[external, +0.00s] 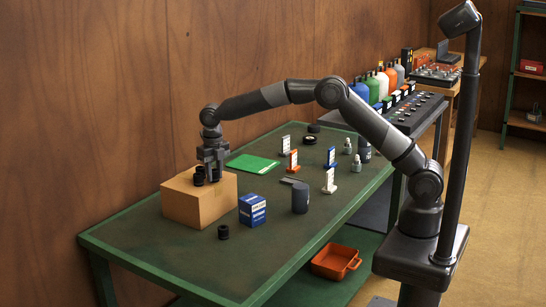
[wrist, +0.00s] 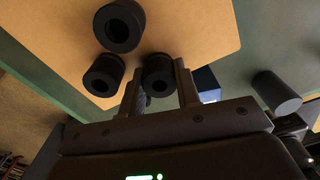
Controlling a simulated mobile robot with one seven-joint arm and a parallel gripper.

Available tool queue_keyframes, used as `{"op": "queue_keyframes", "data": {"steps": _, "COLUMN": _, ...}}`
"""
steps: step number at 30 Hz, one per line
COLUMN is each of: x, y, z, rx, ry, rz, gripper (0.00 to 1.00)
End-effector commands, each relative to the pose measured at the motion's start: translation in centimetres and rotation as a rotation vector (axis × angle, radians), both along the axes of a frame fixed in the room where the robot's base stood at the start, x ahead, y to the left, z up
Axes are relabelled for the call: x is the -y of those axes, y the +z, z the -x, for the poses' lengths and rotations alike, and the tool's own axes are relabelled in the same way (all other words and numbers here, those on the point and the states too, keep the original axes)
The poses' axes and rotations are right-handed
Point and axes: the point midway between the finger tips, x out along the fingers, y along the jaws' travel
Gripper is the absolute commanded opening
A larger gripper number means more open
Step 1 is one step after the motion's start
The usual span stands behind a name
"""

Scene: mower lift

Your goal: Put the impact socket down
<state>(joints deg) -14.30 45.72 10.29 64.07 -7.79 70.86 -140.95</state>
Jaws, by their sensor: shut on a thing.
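My gripper (external: 213,166) points down over the top of a cardboard box (external: 200,206) at the table's far left. In the wrist view my gripper (wrist: 158,84) is shut on a black impact socket (wrist: 158,76), a short cylinder with a hole in its end. The held socket is at the box top; I cannot tell whether it touches the cardboard. Two similar black sockets, one (wrist: 119,26) larger in view and one (wrist: 104,75) beside the held one, stand on the box (wrist: 190,25). In the external view the sockets on the box partly overlap.
Another black socket (external: 223,232) stands on the green table (external: 150,240) in front of the box. A blue-and-white carton (external: 252,210) and a dark grey cylinder (external: 300,197) stand to the right. A green sheet (external: 252,164) lies behind. The table's front left is clear.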

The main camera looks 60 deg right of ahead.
Motion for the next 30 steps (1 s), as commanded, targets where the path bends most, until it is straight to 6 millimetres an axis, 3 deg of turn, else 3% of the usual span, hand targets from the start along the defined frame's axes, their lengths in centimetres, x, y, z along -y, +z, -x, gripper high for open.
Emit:
{"op": "queue_keyframes", "data": {"steps": 7, "x": 0.0, "y": -0.2, "z": 0.0, "rx": 0.0, "ry": 0.0, "rz": 0.0, "gripper": 0.07}}
{"op": "queue_keyframes", "data": {"steps": 8, "x": 0.0, "y": -0.3, "z": 0.0, "rx": 0.0, "ry": 0.0, "rz": 0.0, "gripper": 0.31}}
{"op": "queue_keyframes", "data": {"steps": 11, "x": 0.0, "y": -0.2, "z": 0.0, "rx": 0.0, "ry": 0.0, "rz": 0.0, "gripper": 0.39}}
{"op": "queue_keyframes", "data": {"steps": 20, "x": 0.0, "y": 0.2, "z": 0.0, "rx": 0.002, "ry": 0.0, "rz": 0.0, "gripper": 0.39}}
{"op": "queue_keyframes", "data": {"steps": 25, "x": 0.0, "y": 2.5, "z": -0.1, "rx": 0.004, "ry": -0.001, "rz": -0.002, "gripper": 0.39}}
{"op": "queue_keyframes", "data": {"steps": 30, "x": 0.0, "y": 6.4, "z": -0.1, "rx": 0.005, "ry": 0.0, "rz": -0.002, "gripper": 0.39}}
